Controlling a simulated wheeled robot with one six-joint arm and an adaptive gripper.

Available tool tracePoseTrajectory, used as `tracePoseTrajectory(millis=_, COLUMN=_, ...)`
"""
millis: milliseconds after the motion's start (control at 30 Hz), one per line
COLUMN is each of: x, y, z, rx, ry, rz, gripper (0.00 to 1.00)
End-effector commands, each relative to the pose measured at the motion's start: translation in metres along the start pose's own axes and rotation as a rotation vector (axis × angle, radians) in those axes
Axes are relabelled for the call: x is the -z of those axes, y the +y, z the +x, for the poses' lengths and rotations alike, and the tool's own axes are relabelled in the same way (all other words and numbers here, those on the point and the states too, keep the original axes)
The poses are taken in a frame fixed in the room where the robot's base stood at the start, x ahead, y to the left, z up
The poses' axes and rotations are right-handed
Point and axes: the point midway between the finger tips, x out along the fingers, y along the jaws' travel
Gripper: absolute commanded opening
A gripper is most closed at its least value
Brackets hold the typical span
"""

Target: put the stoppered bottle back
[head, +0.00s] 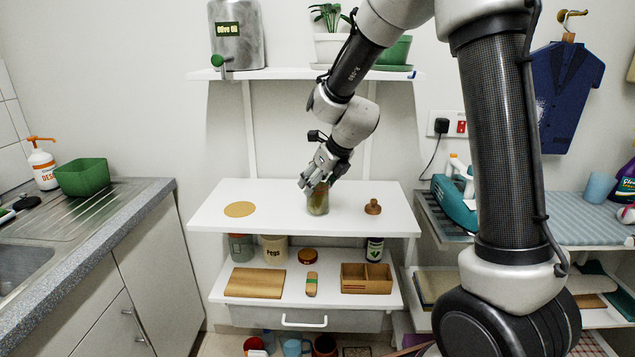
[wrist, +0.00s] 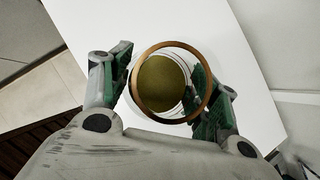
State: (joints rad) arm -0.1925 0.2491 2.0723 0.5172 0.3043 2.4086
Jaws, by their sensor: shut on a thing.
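A glass vessel (head: 318,202) with greenish-brown contents is at the middle of the white upper shelf. The wrist view shows it from above as an open round mouth with a copper-brown rim (wrist: 137,76) and no stopper in it. My gripper (head: 318,184) is shut on its sides, with green-padded fingers left and right of it in the wrist view. The vessel looks upright; I cannot tell whether its base touches the shelf. A brown knobbed stopper or lid (head: 373,207) sits apart on the shelf to the right. A round tan mat (head: 239,209) lies bare to the left.
The white shelf (head: 280,218) is clear between these things. The lower shelf holds a wooden board (head: 256,283), a divided wooden box (head: 366,279), a jar marked Pegs (head: 274,250) and a dark bottle (head: 374,248). An olive oil can (head: 237,35) stands on the wall shelf above.

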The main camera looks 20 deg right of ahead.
Motion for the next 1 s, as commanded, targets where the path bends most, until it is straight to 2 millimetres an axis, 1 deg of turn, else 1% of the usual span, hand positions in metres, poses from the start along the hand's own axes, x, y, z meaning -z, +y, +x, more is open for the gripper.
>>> tracePoseTrajectory(millis=167, x=0.001, y=0.0, z=0.002, rx=0.0, ry=-0.001, rz=0.0, gripper=0.07)
tracePoseTrajectory(millis=200, x=0.002, y=0.0, z=0.002, rx=0.0, ry=0.0, rz=0.0, gripper=0.64)
tracePoseTrajectory(millis=267, x=0.001, y=0.0, z=0.002, rx=0.0, ry=0.0, rz=0.0, gripper=0.75)
tracePoseTrajectory(millis=300, x=0.001, y=0.0, z=0.002, rx=0.0, ry=0.0, rz=0.0, gripper=0.82)
tracePoseTrajectory(millis=600, x=0.001, y=0.0, z=0.002, rx=0.0, ry=0.0, rz=0.0, gripper=0.82)
tracePoseTrajectory(millis=700, x=-0.001, y=0.0, z=-0.002, rx=0.0, ry=-0.001, rz=-0.001, gripper=0.82)
tracePoseTrajectory(millis=767, x=-0.001, y=0.0, z=-0.009, rx=0.0, ry=-0.003, rz=-0.001, gripper=0.82)
tracePoseTrajectory(millis=867, x=-0.001, y=0.0, z=-0.026, rx=0.001, ry=-0.004, rz=-0.001, gripper=0.82)
tracePoseTrajectory(millis=1000, x=-0.001, y=0.0, z=-0.059, rx=0.001, ry=-0.005, rz=-0.001, gripper=0.82)
